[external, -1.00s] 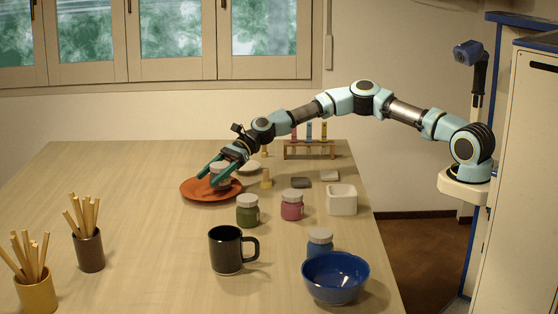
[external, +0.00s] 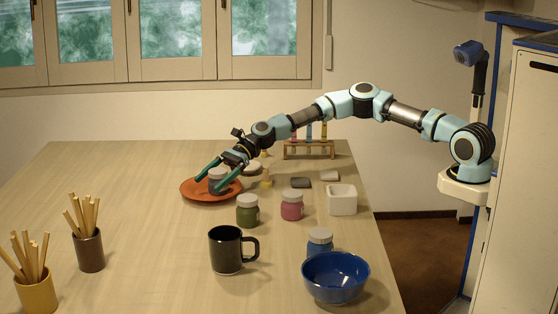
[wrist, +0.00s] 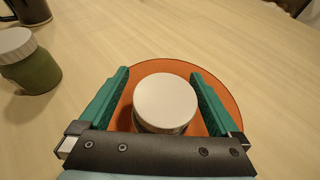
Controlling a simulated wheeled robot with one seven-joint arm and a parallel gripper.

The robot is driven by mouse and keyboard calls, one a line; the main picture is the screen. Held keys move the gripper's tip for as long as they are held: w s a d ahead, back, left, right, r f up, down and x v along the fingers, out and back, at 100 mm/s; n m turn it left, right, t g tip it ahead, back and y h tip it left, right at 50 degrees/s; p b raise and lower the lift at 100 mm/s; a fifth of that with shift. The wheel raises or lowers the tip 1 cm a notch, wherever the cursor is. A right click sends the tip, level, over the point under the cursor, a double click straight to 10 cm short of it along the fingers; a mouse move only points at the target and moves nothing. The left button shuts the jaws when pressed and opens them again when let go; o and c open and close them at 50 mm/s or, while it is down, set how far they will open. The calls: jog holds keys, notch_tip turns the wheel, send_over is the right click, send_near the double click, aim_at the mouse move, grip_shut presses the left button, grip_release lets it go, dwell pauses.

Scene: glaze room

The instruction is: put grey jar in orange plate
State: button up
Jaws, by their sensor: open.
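The grey jar (external: 217,183) stands upright on the orange plate (external: 199,192), at the left middle of the table in the external view. In the wrist view the jar's pale lid (wrist: 165,101) shows from above, with the orange plate (wrist: 212,95) around it. My gripper (external: 209,178) is open, with its green fingers on either side of the jar. In the wrist view my gripper (wrist: 172,88) shows a gap between each finger and the lid. The jar's lower body is mostly hidden there.
A green jar (external: 247,212), a pink jar (external: 292,206) and a white square pot (external: 341,200) stand to the right. A black mug (external: 225,251), a blue jar (external: 319,241) and a blue bowl (external: 336,277) stand nearer the camera. The table left of the plate is clear.

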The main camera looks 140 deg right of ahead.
jog(key=shift+r, duration=0.1)
jog(key=shift+r, duration=0.35)
jog(key=b+v, duration=0.2)
jog(key=v, duration=1)
jog(key=shift+b, duration=0.4)
